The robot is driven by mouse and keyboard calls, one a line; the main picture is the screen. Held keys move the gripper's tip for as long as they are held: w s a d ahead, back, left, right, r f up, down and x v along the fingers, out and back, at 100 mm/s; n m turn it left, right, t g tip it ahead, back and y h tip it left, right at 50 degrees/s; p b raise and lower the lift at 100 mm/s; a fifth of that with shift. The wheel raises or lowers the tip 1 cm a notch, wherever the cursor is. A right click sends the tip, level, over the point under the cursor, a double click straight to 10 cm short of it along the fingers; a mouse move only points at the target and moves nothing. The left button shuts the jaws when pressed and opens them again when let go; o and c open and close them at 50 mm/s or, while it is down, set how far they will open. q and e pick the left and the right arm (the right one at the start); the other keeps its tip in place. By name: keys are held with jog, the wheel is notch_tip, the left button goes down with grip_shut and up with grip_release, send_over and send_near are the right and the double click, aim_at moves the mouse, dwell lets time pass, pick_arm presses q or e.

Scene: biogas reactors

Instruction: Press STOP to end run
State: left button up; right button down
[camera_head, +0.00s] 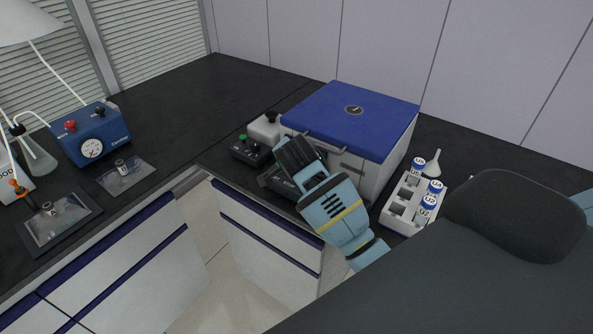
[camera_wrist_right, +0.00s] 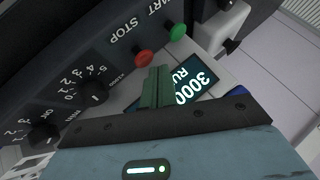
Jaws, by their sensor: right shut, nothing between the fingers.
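The machine (camera_head: 375,165) is a white box with a blue lid, which is closed. Its dark front panel (camera_head: 275,182) is partly hidden behind my right gripper (camera_head: 297,158) in the head view. In the right wrist view the panel carries a red STOP button (camera_wrist_right: 144,57), a green START button (camera_wrist_right: 177,32) and a lit display (camera_wrist_right: 197,85) reading 3000 and "RU", the rest covered. My right gripper (camera_wrist_right: 158,84) is shut and empty, its tips just beside the red button. Whether they touch it I cannot tell. My left gripper is out of view.
Knobs (camera_wrist_right: 93,95) sit on the panel. A white rack (camera_head: 400,212) with vials and a funnel (camera_head: 432,163) stand right. A blue pump (camera_head: 92,132) is far left.

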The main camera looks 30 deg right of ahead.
jog(key=shift+f, duration=0.25)
